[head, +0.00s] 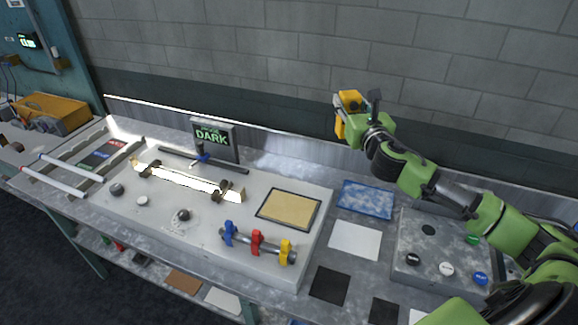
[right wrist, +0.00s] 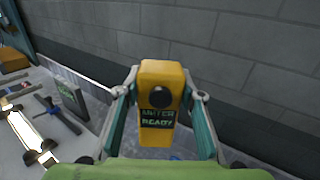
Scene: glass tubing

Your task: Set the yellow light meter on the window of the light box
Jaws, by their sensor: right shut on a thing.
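The yellow light meter (right wrist: 158,85) is held upright between the fingers of my right gripper (right wrist: 160,110), and its small screen reads "METER READY". In the head view the light meter (head: 341,122) shows in part, with my right gripper (head: 350,108) around it, high above the back edge of the bench. The light box (head: 210,242) is the wide pale box on the bench. A tan panel with a dark frame, seemingly its window (head: 289,210), lies in its top at the right, clear of objects. My left gripper is not in view.
A "DARK" sign (head: 214,138) stands at the back. A glowing tube (head: 195,182) lies on supports. A rod with blue, red and yellow clamps (head: 258,243) lies in front of the window. A blue mottled pad (head: 366,199) and a button panel (head: 445,245) are right.

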